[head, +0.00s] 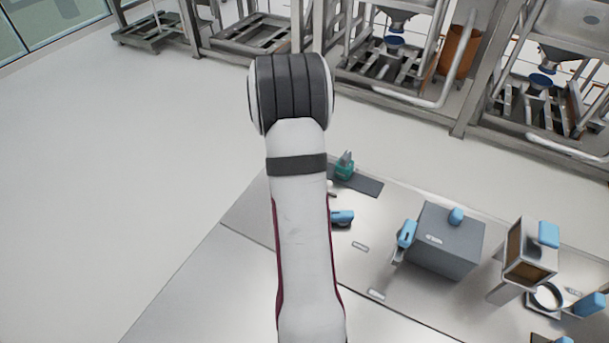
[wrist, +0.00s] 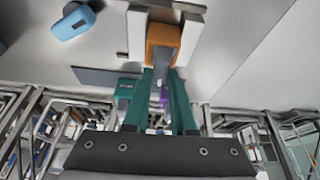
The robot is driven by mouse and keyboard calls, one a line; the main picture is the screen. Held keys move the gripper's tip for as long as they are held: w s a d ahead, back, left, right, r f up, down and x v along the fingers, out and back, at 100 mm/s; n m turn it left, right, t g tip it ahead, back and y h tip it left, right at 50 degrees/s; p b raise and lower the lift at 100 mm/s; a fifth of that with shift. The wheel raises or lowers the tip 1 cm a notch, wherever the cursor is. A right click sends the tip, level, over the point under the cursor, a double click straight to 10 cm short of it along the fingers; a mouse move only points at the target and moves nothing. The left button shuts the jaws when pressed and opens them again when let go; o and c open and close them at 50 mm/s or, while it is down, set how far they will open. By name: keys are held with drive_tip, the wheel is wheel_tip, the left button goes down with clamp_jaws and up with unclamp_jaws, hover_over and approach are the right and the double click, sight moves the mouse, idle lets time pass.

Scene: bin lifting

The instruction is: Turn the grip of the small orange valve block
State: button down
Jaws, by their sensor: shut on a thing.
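The small orange valve block (wrist: 163,36) shows at the top middle of the wrist view, seated between two pale uprights. A grey grip (wrist: 160,62) shows at its near side. My gripper (wrist: 162,73) has its two teal fingers around this grip, shut on it. How far the grip is turned I cannot tell. A purple bit shows between the fingers. In the head view my arm hides the valve block and my gripper.
A blue-handled part (head: 342,217) lies beside my arm on the table. A teal object (head: 344,169) stands on a dark plate (head: 366,186). A grey box (head: 446,247) and a wood-sided block (head: 528,258) stand to the right. Metal racks line the back.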

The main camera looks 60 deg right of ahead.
drive_tip(key=shift+m, duration=0.4)
drive_tip(key=c, duration=0.7)
unclamp_jaws()
drive_tip(key=v, duration=1.5)
drive_tip(key=shift+w+a+r, duration=0.1)
drive_tip(key=shift+w+r, duration=0.1)
drive_tip(key=shift+r, duration=0.2)
